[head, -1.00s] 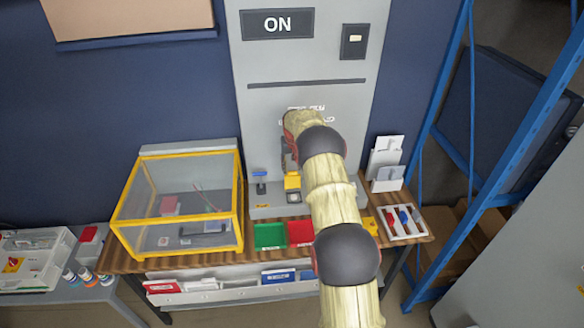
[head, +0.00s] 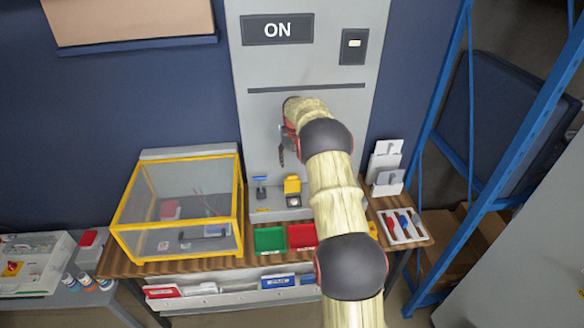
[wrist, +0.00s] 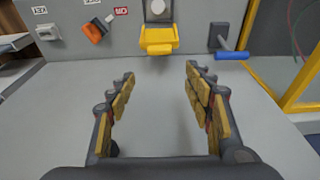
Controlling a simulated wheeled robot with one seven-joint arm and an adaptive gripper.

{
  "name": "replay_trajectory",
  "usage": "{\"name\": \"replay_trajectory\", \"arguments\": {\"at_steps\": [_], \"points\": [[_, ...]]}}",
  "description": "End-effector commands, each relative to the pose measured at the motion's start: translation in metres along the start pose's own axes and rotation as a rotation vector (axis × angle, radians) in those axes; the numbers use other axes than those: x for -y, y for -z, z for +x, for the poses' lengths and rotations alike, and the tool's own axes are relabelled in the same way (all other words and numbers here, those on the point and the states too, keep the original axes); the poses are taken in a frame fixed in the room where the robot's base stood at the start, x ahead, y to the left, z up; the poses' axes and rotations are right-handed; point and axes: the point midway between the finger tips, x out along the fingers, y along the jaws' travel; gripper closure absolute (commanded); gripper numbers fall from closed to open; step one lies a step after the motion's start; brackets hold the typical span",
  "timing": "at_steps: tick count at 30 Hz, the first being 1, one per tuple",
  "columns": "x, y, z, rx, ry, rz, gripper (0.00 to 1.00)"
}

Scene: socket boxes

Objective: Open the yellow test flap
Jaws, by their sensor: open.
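The yellow test flap (head: 292,186) is on the lower part of the grey panel. It stands raised, with a dark-framed socket and pale round face (head: 293,200) showing below it. In the wrist view the flap (wrist: 159,39) is at the top centre, beyond my fingertips, with the round face (wrist: 157,7) uncovered past it. My gripper (head: 281,157) is just above the flap in the head view, clear of it. In the wrist view my gripper (wrist: 158,77) has its two fingers wide apart with nothing between them.
A blue-handled lever (head: 260,186) is left of the flap; it also shows in the wrist view (wrist: 231,55). An orange switch (wrist: 95,31) is on the flap's other side. A yellow-framed clear box (head: 180,208) stands left. Green (head: 270,238) and red (head: 302,235) trays lie below.

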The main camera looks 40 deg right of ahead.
Motion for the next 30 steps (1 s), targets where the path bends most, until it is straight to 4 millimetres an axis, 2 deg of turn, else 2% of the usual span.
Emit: {"name": "replay_trajectory", "arguments": {"at_steps": [3,9,28,30], "points": [[0.000,0.000,-0.019,-0.001,0.000,0.000,0.48],[0.000,0.000,-0.036,0.000,0.000,0.000,0.48],[0.000,0.001,-0.038,-0.004,0.000,-0.002,0.48],[0.000,-0.005,-0.033,0.008,0.000,-0.003,0.48]]}}
